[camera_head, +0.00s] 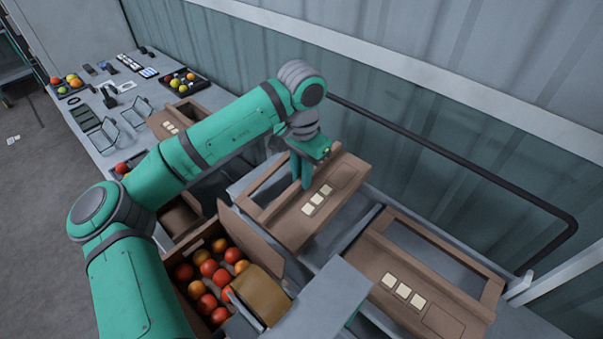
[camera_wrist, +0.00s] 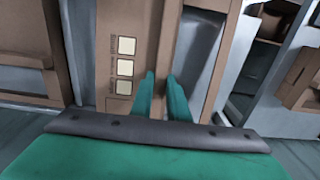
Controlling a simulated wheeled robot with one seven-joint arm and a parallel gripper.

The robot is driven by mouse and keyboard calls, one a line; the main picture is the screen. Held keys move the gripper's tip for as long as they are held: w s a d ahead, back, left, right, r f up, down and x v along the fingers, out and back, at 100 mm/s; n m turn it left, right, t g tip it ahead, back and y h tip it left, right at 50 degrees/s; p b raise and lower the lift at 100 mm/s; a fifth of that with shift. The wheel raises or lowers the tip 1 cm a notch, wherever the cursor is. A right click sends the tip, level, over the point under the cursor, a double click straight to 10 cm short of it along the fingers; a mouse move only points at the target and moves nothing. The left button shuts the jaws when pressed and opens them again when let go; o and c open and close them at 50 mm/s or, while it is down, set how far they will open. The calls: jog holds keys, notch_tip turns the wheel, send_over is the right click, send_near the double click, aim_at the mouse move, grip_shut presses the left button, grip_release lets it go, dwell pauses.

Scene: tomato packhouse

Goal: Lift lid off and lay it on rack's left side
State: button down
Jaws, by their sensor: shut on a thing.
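The lid that I take as the task's is a brown panel (camera_head: 332,195) with three pale square labels and a cut-out window, in the middle of the head view. My gripper (camera_head: 302,180) reaches down onto it from above, its fingers beside the labels. In the wrist view the green fingers (camera_wrist: 161,92) close on a narrow upright brown bar (camera_wrist: 170,50) between the labelled face (camera_wrist: 112,60) and the window. The fingertips are partly hidden. I cannot tell whether the lid is raised from the grey rack (camera_head: 347,250) under it.
A similar brown panel (camera_head: 447,270) lies to the right, and another (camera_head: 165,125) lies behind my arm. An open brown carton (camera_head: 178,300) of tomatoes stands in front, its flap up. A dark rail (camera_head: 450,158) runs along the wall. A table (camera_head: 85,135) with trays is at the left.

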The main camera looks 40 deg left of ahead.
jog(key=shift+w+d+f, duration=0.1)
jog(key=shift+d+f, duration=0.1)
jog(key=shift+f, duration=0.7)
jog(key=c, duration=1.7)
grip_release()
jog(key=c, duration=0.3)
jog(key=shift+o, duration=0.3)
jog(key=shift+w+r, duration=0.2)
jog(key=shift+r, duration=1)
jog(key=shift+s+a+r, duration=0.15)
jog(key=shift+r, duration=1.75)
